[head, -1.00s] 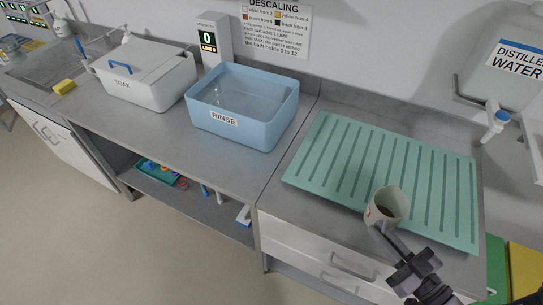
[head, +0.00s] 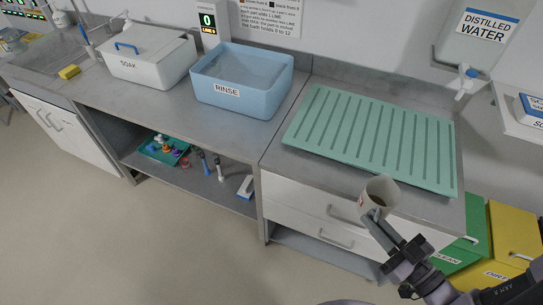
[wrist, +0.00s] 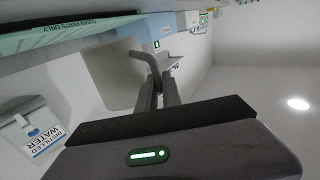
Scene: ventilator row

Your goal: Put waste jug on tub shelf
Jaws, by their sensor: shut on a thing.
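The jug looks slightly tilted in the head view. The low shelf (head: 212,188) under the tubs holds a green tray (head: 150,153) with small coloured items, brushes and a white-blue block. Part of that shelf is bare.
The blue RINSE tub (head: 260,102) and white SOAK tub (head: 150,72) stand on the counter above the shelf. A green ribbed mat (head: 330,105) lies on the right counter. Green and yellow bins (head: 500,265) stand at the right. The floor in front is clear.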

